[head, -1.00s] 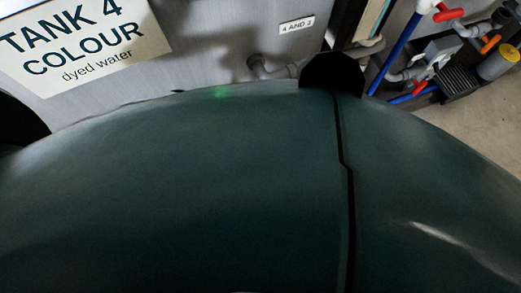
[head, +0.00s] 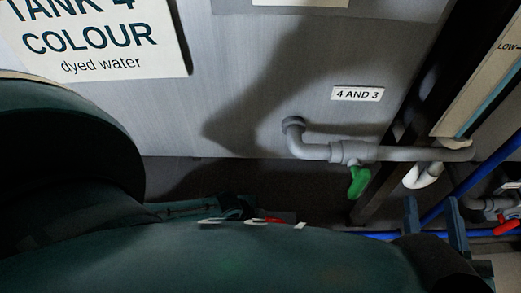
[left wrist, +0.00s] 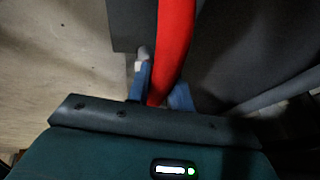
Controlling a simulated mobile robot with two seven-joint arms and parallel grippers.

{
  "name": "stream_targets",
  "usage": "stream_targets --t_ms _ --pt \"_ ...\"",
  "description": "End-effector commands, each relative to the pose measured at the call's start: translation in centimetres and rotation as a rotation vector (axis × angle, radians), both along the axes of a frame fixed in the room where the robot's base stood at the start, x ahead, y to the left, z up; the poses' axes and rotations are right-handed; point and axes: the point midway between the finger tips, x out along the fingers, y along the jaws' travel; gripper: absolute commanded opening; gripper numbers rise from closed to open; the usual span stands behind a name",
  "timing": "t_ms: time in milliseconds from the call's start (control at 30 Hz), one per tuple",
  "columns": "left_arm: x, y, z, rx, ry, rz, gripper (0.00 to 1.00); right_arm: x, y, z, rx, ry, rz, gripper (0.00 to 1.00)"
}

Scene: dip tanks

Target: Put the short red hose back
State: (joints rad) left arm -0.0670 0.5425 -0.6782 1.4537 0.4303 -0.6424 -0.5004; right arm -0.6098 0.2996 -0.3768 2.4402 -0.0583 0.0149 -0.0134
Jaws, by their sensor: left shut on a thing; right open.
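In the left wrist view a thick red hose (left wrist: 174,40) runs from the top edge down between the two blue fingers of my left gripper (left wrist: 161,88), which is shut on it. The hose's far end is out of view. In the head view my left gripper is mostly hidden behind my own arm, and a small red patch (head: 275,220) shows there; I cannot tell if it is the hose. My right gripper (head: 434,217) is open, its two blue fingers apart and empty, below the grey pipe.
A grey tank wall with a "TANK 4 COLOUR" sign (head: 100,40) and a "4 AND 3" label (head: 358,94) stands ahead. A grey pipe (head: 400,153) with a green valve handle (head: 358,182) comes out of it. A blue pipe (head: 485,180) and red handle (head: 507,226) are at right.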

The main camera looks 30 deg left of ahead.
Motion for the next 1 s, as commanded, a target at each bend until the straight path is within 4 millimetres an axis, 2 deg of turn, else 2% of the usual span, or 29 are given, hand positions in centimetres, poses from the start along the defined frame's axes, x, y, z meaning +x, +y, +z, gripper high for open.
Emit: stream_targets --t_ms 33,167,267,400,533,867,900,1000 --pt "0.2 0.0 -0.9 -0.001 -0.004 0.001 0.00 0.0 0.1 -0.3 0.010 -0.006 0.005 0.42" --pt "0.2 -0.1 -1.7 -0.001 -0.004 0.001 0.00 0.1 0.1 0.0 0.019 -0.022 0.012 0.42" --pt "0.2 -0.1 -3.1 -0.002 -0.004 0.001 0.00 0.2 0.2 0.0 0.031 -0.039 0.020 0.42" --pt "0.2 -0.1 -4.9 -0.001 -0.004 0.000 0.00 0.8 0.0 1.8 0.019 -0.162 0.024 0.42" --pt "0.2 -0.1 -5.1 0.000 -0.005 0.000 0.00 0.9 -0.1 2.5 0.016 -0.196 0.024 0.42" --pt "0.2 -0.1 -5.4 -0.001 -0.004 0.001 0.00 1.0 -0.1 2.6 0.013 -0.212 0.024 0.42" --pt "0.1 0.0 -5.4 0.000 -0.001 0.000 0.25 1.0 -0.1 2.8 0.013 -0.215 0.024 0.42" --pt "0.0 0.0 -5.4 0.000 -0.001 0.000 0.33 1.0 -0.1 2.8 0.014 -0.215 0.024 0.42"
